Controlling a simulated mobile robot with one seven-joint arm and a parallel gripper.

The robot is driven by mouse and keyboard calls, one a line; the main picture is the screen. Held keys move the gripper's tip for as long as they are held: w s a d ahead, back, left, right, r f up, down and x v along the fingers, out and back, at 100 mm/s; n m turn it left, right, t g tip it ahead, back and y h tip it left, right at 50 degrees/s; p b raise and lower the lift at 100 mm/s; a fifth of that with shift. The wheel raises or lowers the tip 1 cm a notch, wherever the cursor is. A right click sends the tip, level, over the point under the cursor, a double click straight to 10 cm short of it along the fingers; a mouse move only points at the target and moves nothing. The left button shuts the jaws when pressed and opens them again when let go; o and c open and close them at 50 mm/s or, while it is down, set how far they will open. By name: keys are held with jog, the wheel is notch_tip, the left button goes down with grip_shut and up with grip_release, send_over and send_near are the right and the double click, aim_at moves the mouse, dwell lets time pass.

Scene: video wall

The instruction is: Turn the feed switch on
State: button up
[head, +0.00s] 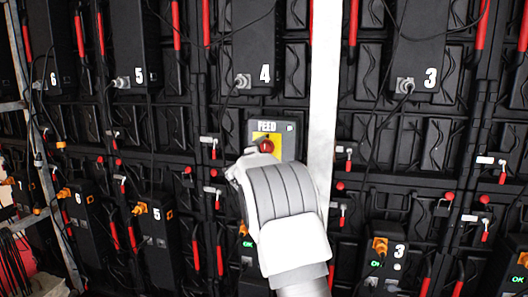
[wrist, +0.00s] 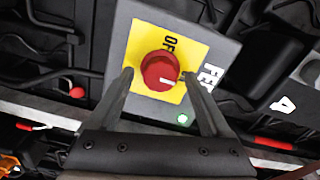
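The feed switch is a red round knob (wrist: 160,70) on a yellow plate (wrist: 200,50) on a grey box (wrist: 225,55). In the wrist view, OFF is printed above the knob and the FEED lettering, partly cut by a finger, is to the right. The knob's white mark points right, toward FEED and not at OFF. A small green light (wrist: 183,118) is lit on the box. My gripper (wrist: 158,73) is open, one finger on each side of the knob, with narrow gaps showing. In the head view, my gripper (head: 246,172) covers the box's lower part; the knob (head: 267,146) shows above it.
A pale vertical post (head: 323,100) stands just right of the box. Black numbered units, such as 4 (head: 255,45) and 5 (head: 135,45), with hanging cables surround it. Red-handled latches (head: 208,141) stick out of the black panels nearby.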

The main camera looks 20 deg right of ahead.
jog(key=shift+s+a, duration=0.1)
jog(key=v, duration=1.7)
jog(key=shift+s+a, duration=0.1)
